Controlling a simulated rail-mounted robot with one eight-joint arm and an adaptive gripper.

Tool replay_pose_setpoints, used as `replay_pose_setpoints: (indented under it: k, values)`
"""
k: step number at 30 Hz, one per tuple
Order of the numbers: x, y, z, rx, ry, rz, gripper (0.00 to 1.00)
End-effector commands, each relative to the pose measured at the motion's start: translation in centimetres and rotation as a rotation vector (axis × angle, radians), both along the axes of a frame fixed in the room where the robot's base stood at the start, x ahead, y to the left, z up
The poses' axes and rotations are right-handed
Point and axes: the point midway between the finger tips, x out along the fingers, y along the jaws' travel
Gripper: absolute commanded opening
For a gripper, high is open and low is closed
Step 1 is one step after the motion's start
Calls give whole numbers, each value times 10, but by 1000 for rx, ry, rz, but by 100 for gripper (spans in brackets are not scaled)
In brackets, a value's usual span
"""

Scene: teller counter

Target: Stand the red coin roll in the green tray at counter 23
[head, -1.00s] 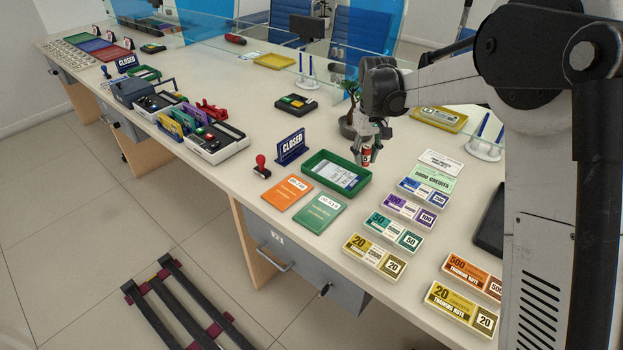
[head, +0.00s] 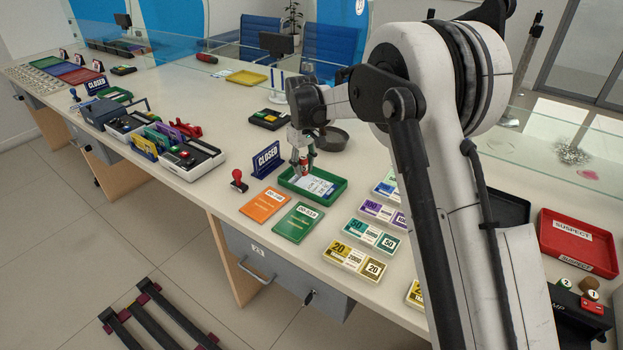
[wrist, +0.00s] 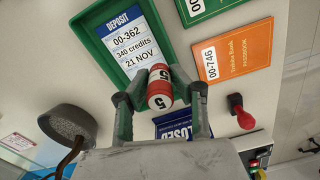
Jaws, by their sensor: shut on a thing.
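Another green tray (head: 128,98) is farther left along the counter. The drawer's number plate (head: 257,250) is too small to read surely.
A blue CLOSED sign (head: 266,160) and a red-handled stamp (head: 238,181) stand just left of the tray. Orange (head: 265,204) and green (head: 298,222) passbooks lie in front. Note stacks (head: 355,258) are to the right, a grey round pot (head: 333,139) behind.

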Motion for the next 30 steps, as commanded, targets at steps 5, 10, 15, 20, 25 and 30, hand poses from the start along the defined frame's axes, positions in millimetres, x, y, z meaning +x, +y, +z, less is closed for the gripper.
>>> replay_pose_setpoints:
  k: [5, 10, 15, 20, 25, 30]
  values:
    - [20, -19, -17, 0, 0, -1, 0]
    - [27, -25, -23, 0, 0, 0, 0]
    - [27, -25, -38, 0, 0, 0, 0]
    - [27, -25, -59, 0, 0, 0, 0]
    - [27, -25, -62, 0, 0, 0, 0]
    - [27, -25, -62, 0, 0, 0, 34]
